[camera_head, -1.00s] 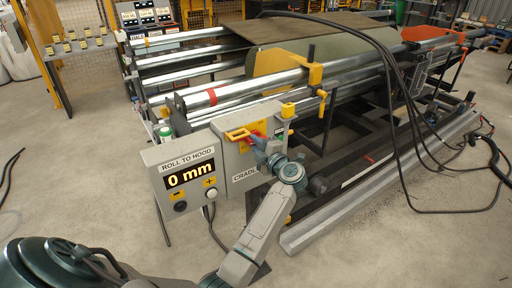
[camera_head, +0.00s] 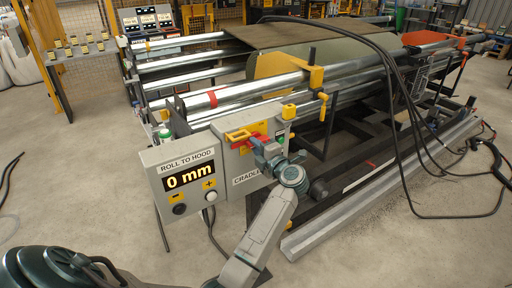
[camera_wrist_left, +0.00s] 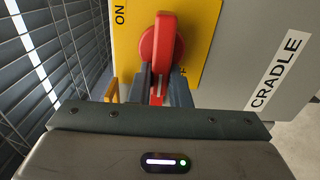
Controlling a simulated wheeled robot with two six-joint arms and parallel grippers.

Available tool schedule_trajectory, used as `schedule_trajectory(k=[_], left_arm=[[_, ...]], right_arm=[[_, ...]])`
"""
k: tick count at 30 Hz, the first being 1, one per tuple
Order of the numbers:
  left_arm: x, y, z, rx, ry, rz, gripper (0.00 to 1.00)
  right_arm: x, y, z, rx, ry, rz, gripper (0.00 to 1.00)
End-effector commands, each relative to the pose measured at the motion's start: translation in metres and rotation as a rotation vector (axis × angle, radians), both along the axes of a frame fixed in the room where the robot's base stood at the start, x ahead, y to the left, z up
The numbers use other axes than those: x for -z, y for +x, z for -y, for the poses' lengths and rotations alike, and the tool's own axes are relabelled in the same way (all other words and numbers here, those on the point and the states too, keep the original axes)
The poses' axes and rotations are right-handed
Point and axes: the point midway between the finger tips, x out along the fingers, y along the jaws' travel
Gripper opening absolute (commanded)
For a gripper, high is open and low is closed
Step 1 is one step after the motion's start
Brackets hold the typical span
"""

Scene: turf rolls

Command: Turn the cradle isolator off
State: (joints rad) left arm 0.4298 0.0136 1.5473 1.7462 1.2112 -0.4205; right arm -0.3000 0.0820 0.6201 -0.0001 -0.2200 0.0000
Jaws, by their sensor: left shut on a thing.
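The cradle isolator is a red rotary handle on a yellow plate (camera_wrist_left: 202,20), on the front of a grey box (camera_head: 241,163) lettered CRADLE. In the left wrist view the red handle (camera_wrist_left: 165,40) runs up and down the picture. ON is printed to its upper left; a partly hidden letter, looking like F, shows at its lower right. My left gripper (camera_wrist_left: 159,88) is shut on the handle's lower end, one finger on each side. In the head view the left gripper (camera_head: 262,148) covers part of the handle (camera_head: 264,140). My right gripper is not in view.
A ROLL TO HOOD display (camera_head: 188,178) reading 0 mm, with two buttons below it, adjoins the box on the left. Behind are metal rollers (camera_head: 235,92) and black hoses (camera_head: 392,100).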

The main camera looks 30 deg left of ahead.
Motion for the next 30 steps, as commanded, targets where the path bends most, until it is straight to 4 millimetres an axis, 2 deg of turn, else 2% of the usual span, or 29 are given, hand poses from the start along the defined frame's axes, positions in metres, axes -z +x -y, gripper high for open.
schedule_trajectory(k=[1,4,12,16,30], left_arm=[[0.003,0.0,0.001,0.0,-0.004,-0.003,0.18],[0.003,0.0,0.001,0.0,-0.003,-0.002,0.38],[0.001,0.0,0.001,0.0,-0.002,-0.001,0.38],[0.0,-0.003,0.008,0.001,-0.002,-0.001,0.38],[0.002,-0.036,0.087,0.001,-0.005,-0.002,0.38]], right_arm=[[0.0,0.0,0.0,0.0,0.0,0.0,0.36],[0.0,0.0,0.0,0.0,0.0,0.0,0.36],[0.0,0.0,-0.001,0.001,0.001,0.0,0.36],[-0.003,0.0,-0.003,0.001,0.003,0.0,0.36],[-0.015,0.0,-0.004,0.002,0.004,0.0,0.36]])
